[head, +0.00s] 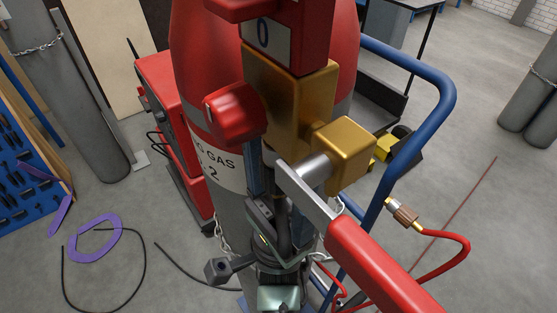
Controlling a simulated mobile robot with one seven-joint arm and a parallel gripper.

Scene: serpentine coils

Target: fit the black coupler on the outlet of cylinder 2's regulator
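Cylinder 2 (190,60) stands in the middle, red above and grey below, with a label ending in "2". Its gold regulator (285,95) has a red knob (234,112) and a gold side block (345,150) on a silver stub (314,170). My gripper (272,185) points up in front of the cylinder, just below the regulator. Its fingers are partly covered, and I cannot tell what is between them. A dark block (218,270) sticks out on a rod left of my wrist. I cannot make out the black coupler for certain.
A red-handled spanner (385,262) crosses close on the right of my gripper, its grey end by the stub. A red hose with a brass end (404,212) hangs at the right. A blue trolley rail (440,85) curves behind. A red cabinet (165,110) stands left.

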